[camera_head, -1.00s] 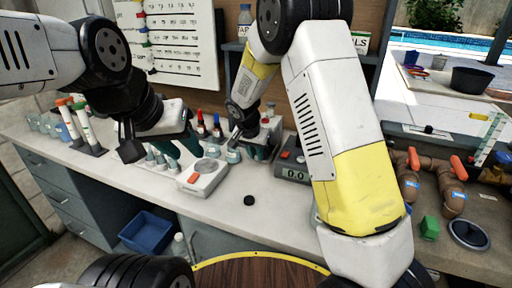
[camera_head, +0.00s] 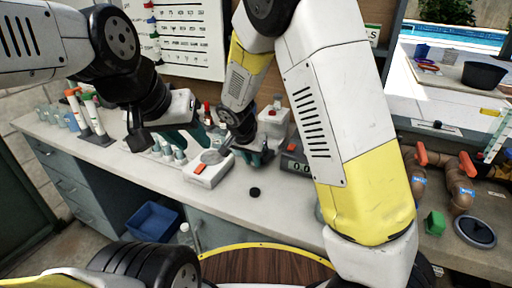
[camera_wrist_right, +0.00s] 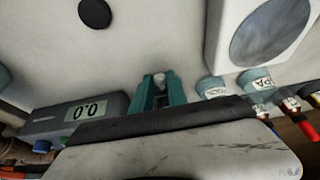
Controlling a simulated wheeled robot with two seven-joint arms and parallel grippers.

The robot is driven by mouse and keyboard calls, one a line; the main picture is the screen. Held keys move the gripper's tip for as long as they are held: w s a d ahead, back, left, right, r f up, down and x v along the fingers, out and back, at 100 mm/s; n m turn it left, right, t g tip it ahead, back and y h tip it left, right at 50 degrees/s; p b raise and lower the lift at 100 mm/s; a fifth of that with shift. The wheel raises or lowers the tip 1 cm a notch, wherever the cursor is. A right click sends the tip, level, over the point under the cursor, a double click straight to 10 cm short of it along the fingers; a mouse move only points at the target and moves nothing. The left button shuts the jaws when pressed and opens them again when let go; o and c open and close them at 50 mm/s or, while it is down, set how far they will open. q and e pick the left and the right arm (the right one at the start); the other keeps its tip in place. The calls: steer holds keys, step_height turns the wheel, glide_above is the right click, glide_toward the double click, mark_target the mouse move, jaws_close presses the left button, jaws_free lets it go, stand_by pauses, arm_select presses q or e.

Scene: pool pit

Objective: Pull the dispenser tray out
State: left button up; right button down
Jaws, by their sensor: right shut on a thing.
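My left gripper (camera_head: 190,138) hangs over the counter at the left, by small capped bottles. Its fingertips are partly hidden, and I cannot tell whether it is open.
A white device with a round grey plate (camera_head: 211,168) stands left of my right gripper. A grey display unit (camera_head: 296,160) is at its right. A black puck (camera_head: 254,191) lies in front on the counter (camera_head: 285,205). Test tubes (camera_head: 95,115) stand at the far left.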

steer(key=c, duration=1.3)
jaws_free()
steer(key=shift+r, duration=0.1)
steer(key=v, duration=0.7)
steer(key=shift+s+r, duration=0.15)
steer(key=shift+r, duration=0.1)
steer(key=s+d+r+n+y, duration=0.25)
steer(key=s+d+r, duration=0.55)
steer(key=d, duration=0.4)
steer(key=s+d+r, duration=0.2)
steer(key=s, duration=0.2)
steer(key=s+d+r+n+t+y, duration=0.1)
steer(key=s+d+r, duration=0.1)
steer(key=s, duration=0.2)
steer(key=s+d+r+n+t, duration=0.1)
steer(key=s+d+r, duration=0.1)
steer(key=s, duration=0.2)
steer(key=shift+d+r+n+y, duration=0.25)
steer(key=shift+r, duration=0.15)
